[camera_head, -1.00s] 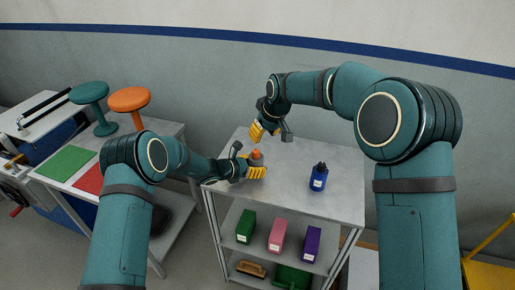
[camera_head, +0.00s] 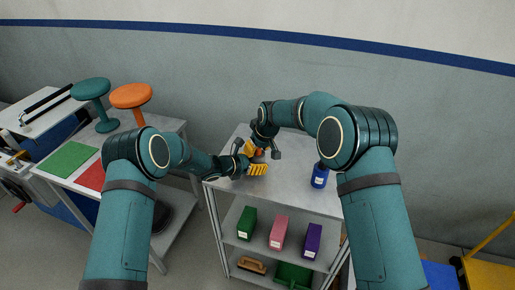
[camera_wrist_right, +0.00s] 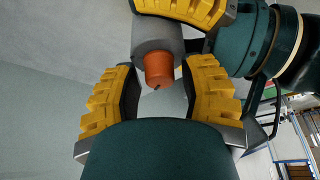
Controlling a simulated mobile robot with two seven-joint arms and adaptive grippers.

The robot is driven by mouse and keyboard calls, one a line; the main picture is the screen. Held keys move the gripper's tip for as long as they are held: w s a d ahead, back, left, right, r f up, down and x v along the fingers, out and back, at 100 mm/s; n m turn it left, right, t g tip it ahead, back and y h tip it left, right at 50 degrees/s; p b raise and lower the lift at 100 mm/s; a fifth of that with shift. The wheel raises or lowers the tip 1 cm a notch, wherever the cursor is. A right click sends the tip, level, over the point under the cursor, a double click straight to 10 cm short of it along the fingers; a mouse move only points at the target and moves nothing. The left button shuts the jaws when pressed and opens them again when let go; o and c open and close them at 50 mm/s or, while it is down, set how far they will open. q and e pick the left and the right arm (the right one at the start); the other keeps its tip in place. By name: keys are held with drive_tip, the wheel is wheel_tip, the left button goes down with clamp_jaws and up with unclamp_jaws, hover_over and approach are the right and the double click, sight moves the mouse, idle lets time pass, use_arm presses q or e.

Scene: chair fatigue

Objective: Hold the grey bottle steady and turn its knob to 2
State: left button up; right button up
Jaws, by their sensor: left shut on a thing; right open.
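The grey bottle (camera_wrist_right: 158,36) stands on the grey table top, with an orange knob (camera_wrist_right: 159,70) on its top end. My left gripper (camera_head: 257,168) is shut on the bottle's body; its yellow pads also show at the top of the right wrist view (camera_wrist_right: 185,10). My right gripper (camera_wrist_right: 161,82) is open, with a yellow finger on each side of the knob and a visible gap to it. In the head view the right gripper (camera_head: 256,148) hangs over the bottle and mostly hides it. A small dark mark shows on the knob; no number is readable.
A blue bottle (camera_head: 319,176) stands on the table (camera_head: 290,195) to the right. Green (camera_head: 247,223), pink (camera_head: 278,232) and purple (camera_head: 312,241) boxes are on the shelf below. Two stools (camera_head: 131,97) stand on a side table at left.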

clamp_jaws()
drive_tip(key=shift+m+h, duration=0.3)
drive_tip(key=shift+m, duration=0.5)
unclamp_jaws()
